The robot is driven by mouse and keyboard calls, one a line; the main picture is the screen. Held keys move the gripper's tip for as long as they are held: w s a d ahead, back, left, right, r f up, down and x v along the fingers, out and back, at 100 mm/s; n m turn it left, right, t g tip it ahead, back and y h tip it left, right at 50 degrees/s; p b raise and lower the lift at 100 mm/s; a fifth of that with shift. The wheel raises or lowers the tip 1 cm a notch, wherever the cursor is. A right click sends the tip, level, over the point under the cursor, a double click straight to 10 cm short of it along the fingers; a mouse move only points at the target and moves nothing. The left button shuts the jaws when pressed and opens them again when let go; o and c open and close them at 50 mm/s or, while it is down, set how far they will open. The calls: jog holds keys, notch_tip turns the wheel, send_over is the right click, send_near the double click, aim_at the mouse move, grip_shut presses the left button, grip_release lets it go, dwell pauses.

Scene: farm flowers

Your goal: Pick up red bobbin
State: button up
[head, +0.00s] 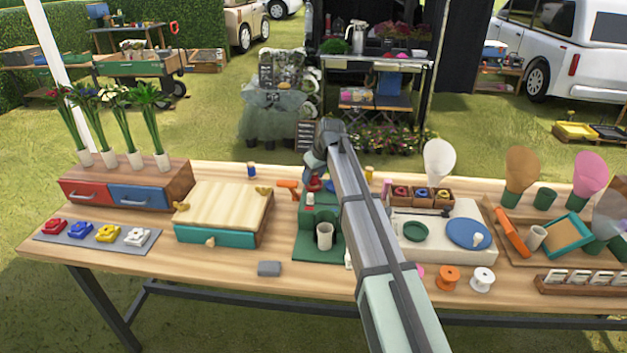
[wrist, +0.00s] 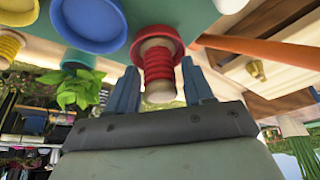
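The red bobbin (wrist: 160,62) is in the middle of the wrist view, with red thread wound on a pale core and a wide red flange. It shows between the two blue-grey fingers of my gripper (wrist: 159,76). The fingers are apart, with a visible gap on each side of the bobbin, so my gripper looks open. My arm hides much of that area.
A wooden box (head: 225,208) and an orange tool (head: 288,186) stand left of my gripper. A beige cup (head: 324,235) is on the green board. A blue bobbin (head: 252,170) and a yellow bobbin (head: 370,172) stand at the back.

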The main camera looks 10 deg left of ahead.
jog(key=c, duration=0.8)
